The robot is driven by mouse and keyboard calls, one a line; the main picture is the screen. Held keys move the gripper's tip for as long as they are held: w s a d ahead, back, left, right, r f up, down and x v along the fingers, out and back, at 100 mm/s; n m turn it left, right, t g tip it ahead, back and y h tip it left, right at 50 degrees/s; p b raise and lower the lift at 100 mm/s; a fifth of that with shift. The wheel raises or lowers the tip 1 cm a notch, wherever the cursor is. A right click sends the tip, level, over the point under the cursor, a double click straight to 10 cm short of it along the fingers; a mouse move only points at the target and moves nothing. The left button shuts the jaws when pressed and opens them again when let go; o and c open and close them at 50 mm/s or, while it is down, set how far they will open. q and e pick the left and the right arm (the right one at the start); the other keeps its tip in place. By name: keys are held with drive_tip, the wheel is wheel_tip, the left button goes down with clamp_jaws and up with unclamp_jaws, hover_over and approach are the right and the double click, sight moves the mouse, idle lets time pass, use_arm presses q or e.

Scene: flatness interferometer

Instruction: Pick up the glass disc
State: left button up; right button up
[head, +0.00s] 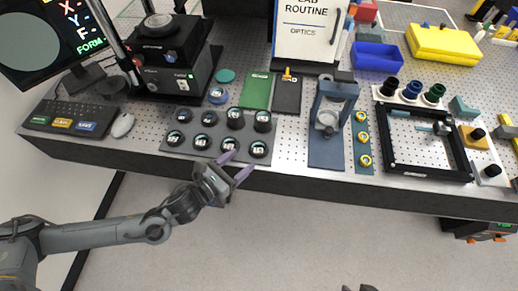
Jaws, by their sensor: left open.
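Several round dark holders with pale, shiny tops stand in two rows on a grey mat (217,148) at the table's front edge. I cannot tell for sure which piece is the glass disc. A clear round piece (327,119) shows in the blue stand (326,153) right of the mat. My left gripper (239,164) has two purple fingers spread apart with nothing between them. It is at the table's front edge, close to the mat's front row. My right gripper's jaws do not show; only small dark parts, possibly of my right arm, show at the bottom edge.
A black instrument (172,78) stands behind the mat, with a keyboard (72,118) and mouse (123,125) to its left. A green plate (257,91) lies behind the mat. A black square frame (391,166), blue bin (377,57) and yellow case (443,42) are at right.

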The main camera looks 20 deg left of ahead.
sight(255, 151)
use_arm(q)
drive_tip(key=shift+f+b+x, duration=0.2)
drive_tip(key=shift+b+x, duration=0.1)
drive_tip(key=shift+x, duration=3)
drive_tip(key=shift+s, duration=0.1)
drive_tip(key=shift+c, duration=0.3)
drive_tip(key=c, duration=0.7)
drive_tip(key=shift+o, duration=0.2)
drive_tip(key=shift+r, duration=0.2)
